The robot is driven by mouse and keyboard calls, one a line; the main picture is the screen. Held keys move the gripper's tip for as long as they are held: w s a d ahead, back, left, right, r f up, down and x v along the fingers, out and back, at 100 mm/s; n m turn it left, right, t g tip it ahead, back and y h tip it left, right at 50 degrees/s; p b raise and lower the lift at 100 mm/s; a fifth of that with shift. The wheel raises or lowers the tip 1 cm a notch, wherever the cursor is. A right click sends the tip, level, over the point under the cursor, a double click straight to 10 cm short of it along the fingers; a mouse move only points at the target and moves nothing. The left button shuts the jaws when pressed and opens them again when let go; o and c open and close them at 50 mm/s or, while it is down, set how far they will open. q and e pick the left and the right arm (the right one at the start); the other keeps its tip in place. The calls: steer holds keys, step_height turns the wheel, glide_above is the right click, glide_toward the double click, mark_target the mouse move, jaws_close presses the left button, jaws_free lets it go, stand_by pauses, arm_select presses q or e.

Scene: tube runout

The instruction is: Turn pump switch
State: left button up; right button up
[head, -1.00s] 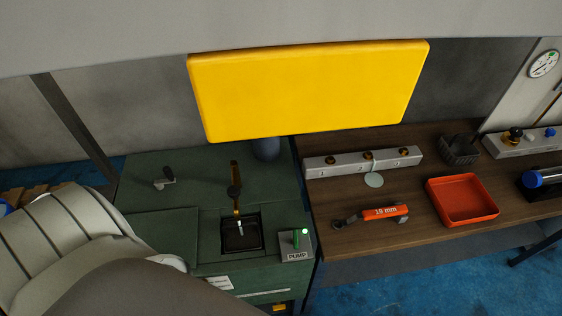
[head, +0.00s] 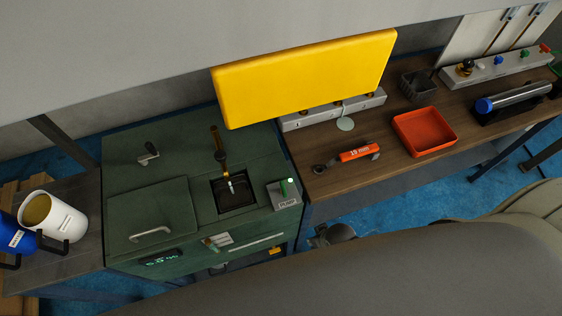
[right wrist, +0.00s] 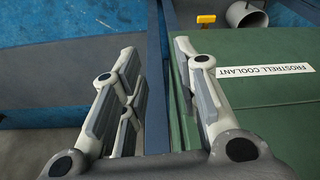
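The pump switch is a grey box (head: 286,201) labelled PUMP on the right front corner of the green machine (head: 150,190). Its green lever (head: 284,187) stands upright, with a small bright light beside it. My right gripper (head: 322,238) is below and to the right of the switch, lower than the machine top and apart from the switch. The right wrist view shows this gripper (right wrist: 165,80) open, with nothing between its fingers. They point at the green and blue machine side, by a FROSTRELL COOLANT label (right wrist: 265,86). My left gripper is not in view.
A wooden bench (head: 330,185) stands right of the machine, holding an orange 19 mm wrench (head: 358,153), a red tray (head: 399,130) and a grey valve block (head: 300,122). A yellow panel (head: 305,80) hangs behind. White and blue containers (head: 63,222) stand at the left.

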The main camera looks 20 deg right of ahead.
steer(key=w+a+r+p, duration=0.1)
steer(key=w+r+p, duration=0.1)
steer(key=r, duration=0.7)
steer(key=w+a+r+p, duration=0.1)
steer(key=w+r, duration=0.1)
steer(key=r, duration=0.7)
steer(key=w+a+r+y+p, duration=0.1)
steer(key=w+a+r, duration=0.35)
steer(key=a, duration=0.25)
steer(key=w+a+r+y+p, duration=0.1)
steer(key=w+a+r+y, duration=0.15)
steer(key=a+r, duration=0.3)
steer(key=m+g+h, duration=0.2)
steer(key=h, duration=0.2)
glide_above(283, 188)
steer(key=shift+a+r, duration=0.1)
steer(key=shift+a, duration=0.05)
steer(key=shift+d+m, duration=0.2)
steer(key=shift+m, duration=0.1)
step_height(283, 188, down, 9)
steer(key=b, duration=1.1)
steer(key=shift+w+r, duration=0.1)
steer(key=shift+r, duration=0.1)
steer(key=shift+r+p, duration=0.4)
steer(key=shift+r, duration=0.05)
steer(key=shift+f+p, duration=0.15)
steer(key=shift+p, duration=0.4)
